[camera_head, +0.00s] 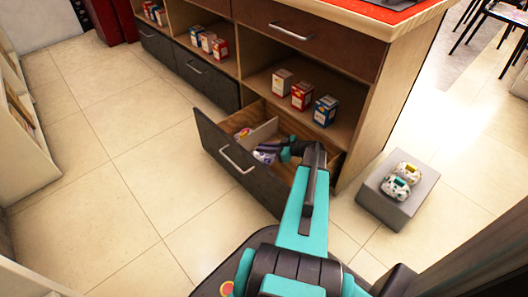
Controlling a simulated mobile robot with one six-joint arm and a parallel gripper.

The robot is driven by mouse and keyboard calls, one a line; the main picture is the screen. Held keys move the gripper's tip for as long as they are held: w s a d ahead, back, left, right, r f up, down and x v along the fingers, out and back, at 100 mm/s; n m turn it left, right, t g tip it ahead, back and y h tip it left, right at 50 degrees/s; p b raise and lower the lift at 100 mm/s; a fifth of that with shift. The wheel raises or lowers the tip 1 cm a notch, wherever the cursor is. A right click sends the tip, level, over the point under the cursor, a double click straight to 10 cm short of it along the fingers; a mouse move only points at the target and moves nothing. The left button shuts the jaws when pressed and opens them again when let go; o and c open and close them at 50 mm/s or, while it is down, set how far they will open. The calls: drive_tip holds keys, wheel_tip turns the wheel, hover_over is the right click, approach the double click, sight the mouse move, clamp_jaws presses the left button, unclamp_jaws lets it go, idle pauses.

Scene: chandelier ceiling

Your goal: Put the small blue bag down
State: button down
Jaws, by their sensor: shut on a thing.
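A small blue and white bag (265,155) is at the tip of my gripper (276,149), inside the open drawer (238,160) of the wooden counter. My gripper reaches down into the drawer from the right and is shut on the bag. The bag is low in the drawer, near its front panel. I cannot tell whether it touches the drawer floor. My gripper and arm hide part of the drawer's right side.
A colourful item (243,132) lies in the drawer's left part, beside a light divider (262,132). Several small boxes (302,96) stand on the shelf above. A grey block (397,188) with white patterned items is on the floor at right. The floor at left is clear.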

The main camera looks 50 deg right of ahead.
drive_tip(key=shift+f, duration=0.7)
drive_tip(key=shift+f+b, duration=0.6)
drive_tip(key=shift+b, duration=0.35)
drive_tip(key=c, duration=1.8)
unclamp_jaws()
drive_tip(key=shift+o, duration=0.2)
drive_tip(key=shift+r+p, duration=0.25)
drive_tip(key=shift+p, duration=0.05)
drive_tip(key=shift+r+p, duration=0.6)
drive_tip(key=shift+p, duration=0.2)
drive_tip(key=p+v, duration=0.2)
drive_tip(key=v, duration=0.5)
drive_tip(key=shift+s, duration=0.25)
drive_tip(key=shift+f, duration=0.1)
